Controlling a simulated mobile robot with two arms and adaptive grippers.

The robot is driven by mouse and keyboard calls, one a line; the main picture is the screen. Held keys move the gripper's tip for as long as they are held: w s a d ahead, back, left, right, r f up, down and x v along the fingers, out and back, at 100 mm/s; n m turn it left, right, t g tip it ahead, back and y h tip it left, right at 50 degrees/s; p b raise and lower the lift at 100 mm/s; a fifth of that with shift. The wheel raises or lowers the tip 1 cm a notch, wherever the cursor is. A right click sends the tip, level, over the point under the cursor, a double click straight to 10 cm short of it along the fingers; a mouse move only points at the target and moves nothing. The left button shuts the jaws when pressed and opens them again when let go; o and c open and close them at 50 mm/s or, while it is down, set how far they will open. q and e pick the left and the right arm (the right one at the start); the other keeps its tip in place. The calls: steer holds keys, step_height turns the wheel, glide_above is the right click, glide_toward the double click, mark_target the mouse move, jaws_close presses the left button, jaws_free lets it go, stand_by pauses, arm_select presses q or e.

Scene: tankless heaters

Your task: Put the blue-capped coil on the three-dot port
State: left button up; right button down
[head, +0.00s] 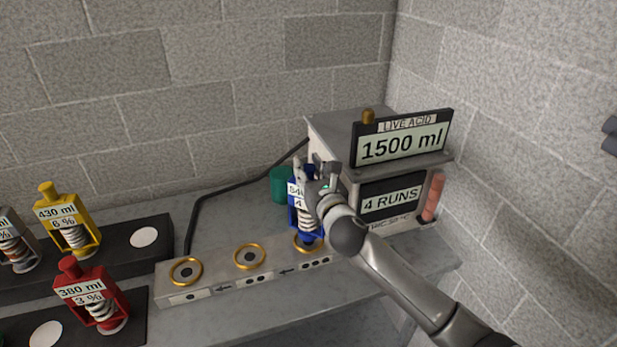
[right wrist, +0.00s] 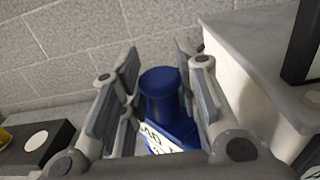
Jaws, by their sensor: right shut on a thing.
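The blue-capped coil (head: 304,222) stands roughly upright at the three-dot port (head: 309,245), the rightmost gold-ringed port on the grey block. Its lower end is over or in the ring; I cannot tell if it is fully seated. My right gripper (head: 319,180) is shut on its top and hides the cap in the head view. In the right wrist view the blue cap (right wrist: 160,90) shows between the fingers. My left gripper is not in view.
The one-dot port (head: 186,271) and two-dot port (head: 250,256) are empty. A yellow coil (head: 68,222) and a red coil (head: 94,295) stand on black trays at left. A heater box with a 1500 ml display (head: 402,145) stands close right. A green cylinder (head: 280,185) is behind the coil.

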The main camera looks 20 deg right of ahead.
steer(key=shift+f, duration=1.05)
steer(key=c, duration=1.5)
jaws_free()
steer(key=shift+f, duration=0.25)
steer(key=o, duration=0.4)
steer(key=shift+s, duration=0.1)
steer(key=shift+r, duration=0.15)
steer(key=shift+s, duration=0.15)
steer(key=s+b, duration=0.1)
steer(key=s, duration=1)
steer(key=shift+s+d+b, duration=0.2)
steer(key=shift+s+b, duration=0.1)
steer(key=shift+s, duration=0.05)
